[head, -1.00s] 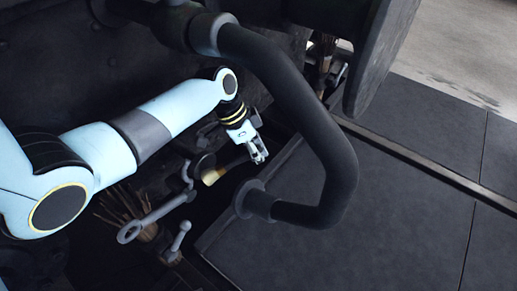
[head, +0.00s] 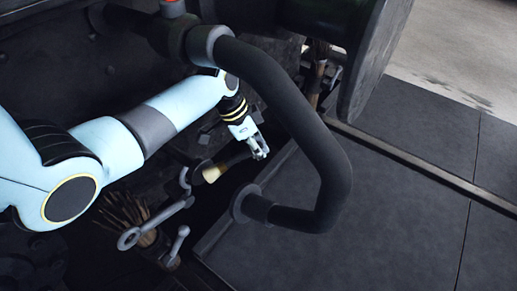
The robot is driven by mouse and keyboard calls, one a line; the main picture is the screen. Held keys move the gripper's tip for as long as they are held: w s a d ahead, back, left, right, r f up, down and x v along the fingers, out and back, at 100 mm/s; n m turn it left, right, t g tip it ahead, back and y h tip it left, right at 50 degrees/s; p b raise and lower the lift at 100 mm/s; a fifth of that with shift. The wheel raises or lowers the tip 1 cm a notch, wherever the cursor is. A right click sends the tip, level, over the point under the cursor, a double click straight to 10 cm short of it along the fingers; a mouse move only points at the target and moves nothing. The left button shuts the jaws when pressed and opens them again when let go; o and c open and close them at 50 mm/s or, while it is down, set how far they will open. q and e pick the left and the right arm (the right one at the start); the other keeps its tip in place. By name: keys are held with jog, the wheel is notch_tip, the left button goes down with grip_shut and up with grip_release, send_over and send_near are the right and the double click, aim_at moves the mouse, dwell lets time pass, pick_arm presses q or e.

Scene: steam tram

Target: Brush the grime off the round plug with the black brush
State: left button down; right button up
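My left gripper (head: 258,150) is small in the head view, between the bent black pipe and the dark machinery. It appears shut on the handle of the black brush (head: 236,158). The brush lies slanted, its pale bristles (head: 212,173) pointing down and left. The bristle end is at or against a dark round disc (head: 199,174), which looks like the round plug. Whether they touch, and any grime on the disc, is too small to tell. My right gripper is not in view.
The thick bent pipe (head: 310,140) loops close to the right of my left gripper. A hooked grey lever (head: 150,225) and a bundle of thin brown rods (head: 125,211) stand at lower left. Dark floor panels (head: 380,220) are clear at right.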

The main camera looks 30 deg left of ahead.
pick_arm(q)
jog(key=shift+s+p, duration=0.65)
jog(key=shift+s, duration=0.25)
jog(key=shift+w+f, duration=0.1)
jog(key=shift+w, duration=0.8)
jog(key=shift+s+p, duration=0.65)
jog(key=shift+s, duration=0.2)
jog(key=shift+a+f+b, duration=0.1)
jog(key=shift+f+b, duration=0.6)
jog(key=shift+f, duration=0.2)
